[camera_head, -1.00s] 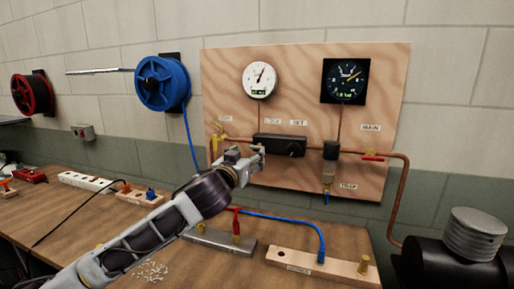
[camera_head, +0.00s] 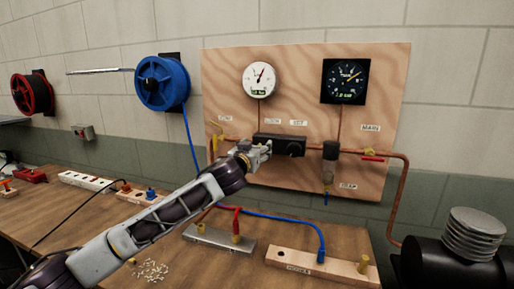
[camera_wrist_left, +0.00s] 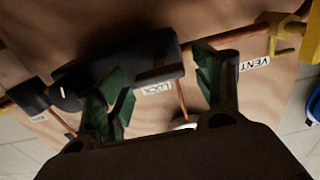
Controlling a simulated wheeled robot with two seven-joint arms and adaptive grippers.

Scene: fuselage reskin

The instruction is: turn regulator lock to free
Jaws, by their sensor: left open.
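The black regulator (camera_head: 285,142) is mounted on the copper pipe of the wooden panel. A LOCK label (camera_head: 272,134) and a SET label (camera_head: 298,135) sit above it. My left gripper (camera_head: 262,151) is open in front of the regulator's left part and partly covers it. In the left wrist view, the green-padded fingers (camera_wrist_left: 158,78) are apart, with the regulator body (camera_wrist_left: 130,63) and an upside-down LOCK label (camera_wrist_left: 158,88) between and beyond them. A dark knob with a white mark (camera_wrist_left: 67,94) shows left of the fingers. I cannot make out the lock's position. My right gripper is not in view.
Two gauges (camera_head: 260,80) (camera_head: 346,81) hang above. A yellow vent valve (camera_wrist_left: 285,38) lies right of the fingers in the wrist view. The red-handled main valve (camera_head: 372,156) is at the panel's right. Blue tubing (camera_head: 285,219) crosses the bench below.

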